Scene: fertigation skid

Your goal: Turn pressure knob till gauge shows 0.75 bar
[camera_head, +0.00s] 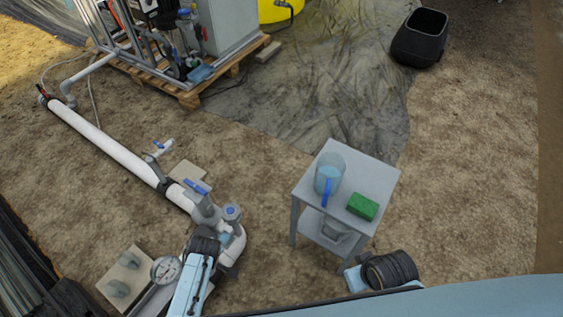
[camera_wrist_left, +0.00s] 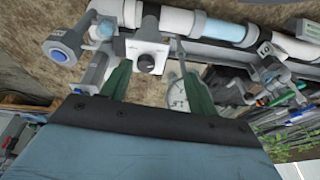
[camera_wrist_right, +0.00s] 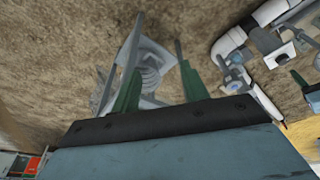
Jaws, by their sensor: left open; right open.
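The pressure knob (camera_wrist_left: 146,64) is a small black knob on a pale regulator body in the left wrist view. My left gripper (camera_wrist_left: 156,68) is open, with its green fingers on either side of the knob in the picture; I cannot tell whether they touch it. The round white gauge (camera_head: 166,269) is at the lower left in the head view, beside my left arm. It also shows in the left wrist view (camera_wrist_left: 178,97), partly behind the right finger. Its reading is too small to tell. My right gripper (camera_wrist_right: 159,62) is open and empty above the ground.
A white pipe (camera_head: 105,146) with blue-handled valves (camera_head: 197,187) runs toward the upper left. A grey side table (camera_head: 375,180) holds a clear jug (camera_head: 329,175) and a green sponge (camera_head: 362,206). A black bin (camera_head: 420,38) stands at the back. Bare soil lies between.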

